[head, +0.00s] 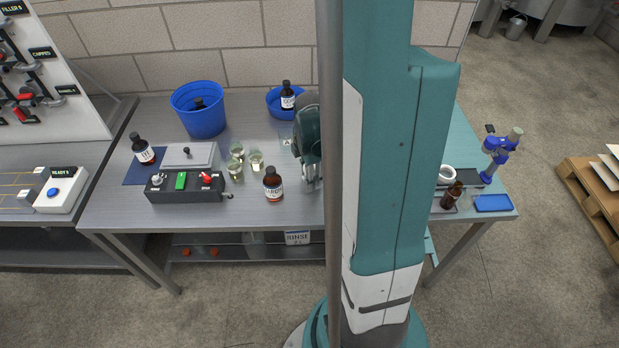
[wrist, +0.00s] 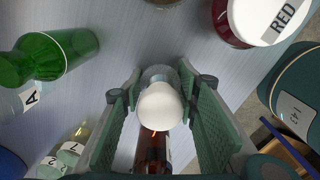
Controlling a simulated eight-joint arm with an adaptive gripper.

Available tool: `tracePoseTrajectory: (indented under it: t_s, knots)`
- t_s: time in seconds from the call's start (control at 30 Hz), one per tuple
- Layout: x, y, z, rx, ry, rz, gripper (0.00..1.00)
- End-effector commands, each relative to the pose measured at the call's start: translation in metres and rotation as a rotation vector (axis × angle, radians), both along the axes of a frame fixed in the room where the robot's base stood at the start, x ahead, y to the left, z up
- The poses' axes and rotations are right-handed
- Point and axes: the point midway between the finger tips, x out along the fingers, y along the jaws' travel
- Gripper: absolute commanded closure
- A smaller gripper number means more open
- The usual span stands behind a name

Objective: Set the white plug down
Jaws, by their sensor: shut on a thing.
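The white plug (wrist: 160,106) shows in the wrist view as a round white top between the two green pads of my gripper (wrist: 162,92). My gripper is shut on it. A clear, glassy rim shows just beyond the plug; I cannot tell whether it belongs to the plug or to something under it. In the head view my gripper (head: 313,184) is over the middle of the grey bench (head: 300,213), right of a dark bottle (head: 273,187). The plug cannot be made out there. My arm hides part of the bench.
In the wrist view a brown bottle (wrist: 153,153) is close below the plug. A green bottle (wrist: 62,52) is left, a RED-labelled container (wrist: 250,20) upper right. In the head view, glasses (head: 256,161), a control box (head: 186,187) and a blue bucket (head: 203,115) stand left.

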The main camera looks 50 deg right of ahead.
Motion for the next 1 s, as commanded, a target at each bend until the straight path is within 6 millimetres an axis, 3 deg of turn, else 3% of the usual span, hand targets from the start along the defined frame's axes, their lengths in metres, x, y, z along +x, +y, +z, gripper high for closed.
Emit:
tracePoseTrajectory:
  t_s: [0.2,0.23,0.33,0.77,1.0]
  knots:
    - [0.000,0.000,-0.004,0.000,0.000,0.000,0.82]
    - [0.000,0.000,-0.004,0.000,0.000,0.000,0.65]
    - [0.000,0.000,-0.003,0.000,0.000,0.000,0.54]
    - [0.000,0.000,-0.001,0.000,0.000,0.000,0.54]
    - [0.000,0.000,0.009,0.000,0.000,0.000,0.54]
